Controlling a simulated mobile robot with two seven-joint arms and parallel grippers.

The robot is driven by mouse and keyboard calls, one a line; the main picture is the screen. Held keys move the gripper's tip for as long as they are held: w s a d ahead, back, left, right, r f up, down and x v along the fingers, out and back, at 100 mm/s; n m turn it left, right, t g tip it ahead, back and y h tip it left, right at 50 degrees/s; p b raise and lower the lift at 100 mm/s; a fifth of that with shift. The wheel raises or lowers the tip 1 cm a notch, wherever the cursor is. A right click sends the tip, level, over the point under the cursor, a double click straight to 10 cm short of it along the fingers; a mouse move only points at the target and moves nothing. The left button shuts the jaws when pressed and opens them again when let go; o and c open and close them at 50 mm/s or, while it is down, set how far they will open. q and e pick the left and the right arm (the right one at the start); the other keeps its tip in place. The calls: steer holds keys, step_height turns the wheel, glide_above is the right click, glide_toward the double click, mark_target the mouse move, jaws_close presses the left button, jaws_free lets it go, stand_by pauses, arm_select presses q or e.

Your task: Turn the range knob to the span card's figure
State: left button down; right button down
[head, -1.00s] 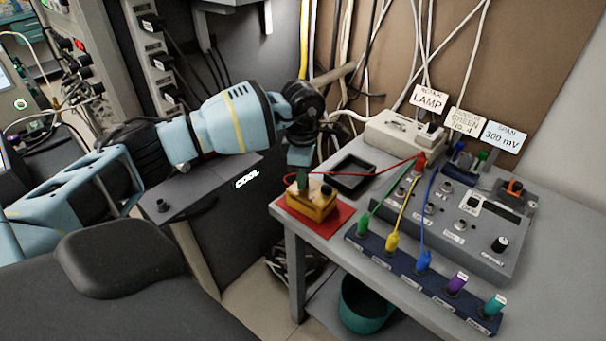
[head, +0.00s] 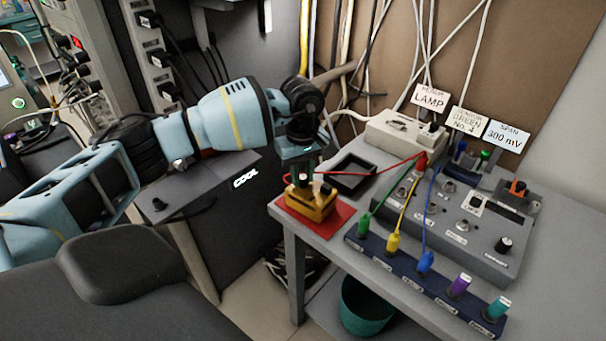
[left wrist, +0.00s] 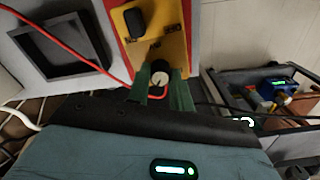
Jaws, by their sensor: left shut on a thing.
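The span card (head: 507,136) reads 300 mV and stands at the back right of the bench. A small yellow box (head: 318,207) sits on a red mat (head: 338,226) at the bench's left corner; the box also shows in the left wrist view (left wrist: 166,40). My left gripper (head: 302,183) points down at the box. The knob's scale marks are too small to read. My right gripper is not in view.
A black tray (head: 352,176) lies behind the box, and a red lead (head: 375,168) runs from the box. A grey console (head: 472,232) and a blue socket strip (head: 405,272) with coloured plugs fill the right. A teal bin (head: 366,308) stands below.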

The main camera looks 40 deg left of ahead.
mark_target(302, 176)
arm_select(q)
steer(key=m+b, duration=0.1)
steer(key=m, duration=0.5)
stand_by(0.6)
steer(key=c, duration=1.2)
jaws_free()
steer(key=shift+c, duration=0.2)
steer(key=shift+r, duration=3.9)
